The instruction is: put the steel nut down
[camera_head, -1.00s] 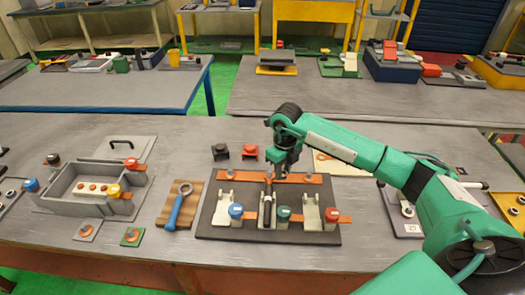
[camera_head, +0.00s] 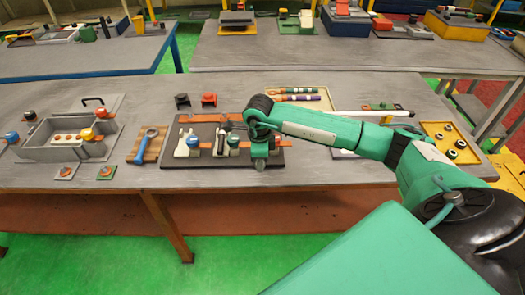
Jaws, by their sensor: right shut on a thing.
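My right gripper (camera_head: 260,163) points down over the right front part of a dark fixture board (camera_head: 205,162). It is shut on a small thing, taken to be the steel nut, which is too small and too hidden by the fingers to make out. I cannot tell whether it touches the board. My left gripper is not in view.
A yellow tray (camera_head: 474,157) with several small round parts lies at the right. A wrench (camera_head: 146,143) on a wooden block and a grey open box (camera_head: 41,153) stand to the left. Dark and red blocks (camera_head: 209,100) sit behind the board. The table's front strip is mostly clear.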

